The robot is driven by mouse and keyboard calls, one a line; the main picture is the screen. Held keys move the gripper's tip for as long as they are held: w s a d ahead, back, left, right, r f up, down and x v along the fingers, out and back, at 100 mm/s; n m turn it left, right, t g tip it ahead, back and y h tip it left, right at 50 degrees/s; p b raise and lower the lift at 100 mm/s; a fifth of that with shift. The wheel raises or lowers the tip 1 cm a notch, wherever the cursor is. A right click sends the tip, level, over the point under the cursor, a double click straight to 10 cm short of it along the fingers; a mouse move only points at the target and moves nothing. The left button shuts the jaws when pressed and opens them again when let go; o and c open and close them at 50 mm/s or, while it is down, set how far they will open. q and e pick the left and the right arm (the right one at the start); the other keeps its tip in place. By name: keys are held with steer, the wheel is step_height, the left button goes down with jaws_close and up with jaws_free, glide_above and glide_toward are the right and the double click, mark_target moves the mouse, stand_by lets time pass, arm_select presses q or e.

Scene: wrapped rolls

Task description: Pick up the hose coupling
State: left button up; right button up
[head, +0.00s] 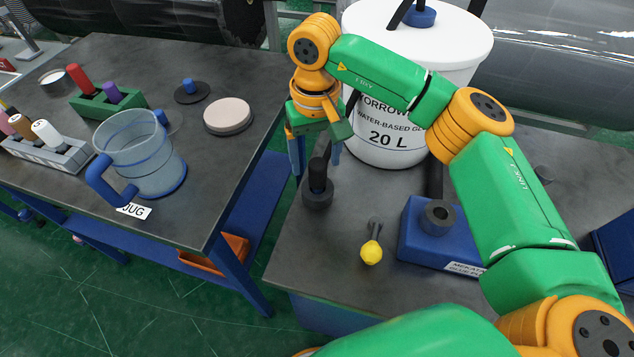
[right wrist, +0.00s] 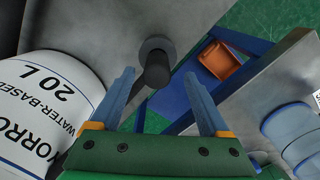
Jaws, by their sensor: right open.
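The hose coupling looks to be the black upright piece (head: 317,189) with a round, wider base, standing on the grey right-hand bench near its left edge. It also shows in the right wrist view (right wrist: 157,70), in line with the gap between the fingertips. My right gripper (head: 317,165) points down there, its blue fingers open and apart around the line of the coupling's top. In the right wrist view the gripper (right wrist: 159,77) is empty; I cannot tell whether its tips reach down beside the coupling or stop above it. My left gripper is not in view.
A large white bucket (head: 385,135) stands close behind the coupling. A yellow-ended tool (head: 371,252) and a blue pump box (head: 425,250) lie nearer. Left, across a gap, a bench holds a clear jug (head: 150,165), a pale disc (head: 228,116) and racks. An orange bin (head: 215,262) sits below.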

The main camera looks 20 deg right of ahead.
mark_target(318, 177)
steer(key=f+p, duration=0.1)
steer(key=f, duration=0.1)
steer(key=f+p, duration=0.1)
steer(key=f, duration=0.2)
steer(key=shift+s+d+f, duration=0.1)
steer(key=shift+s+d, duration=0.05)
steer(key=shift+d, duration=0.05)
steer(key=shift+f, duration=0.3)
steer(key=shift+r, duration=0.1)
jaws_close()
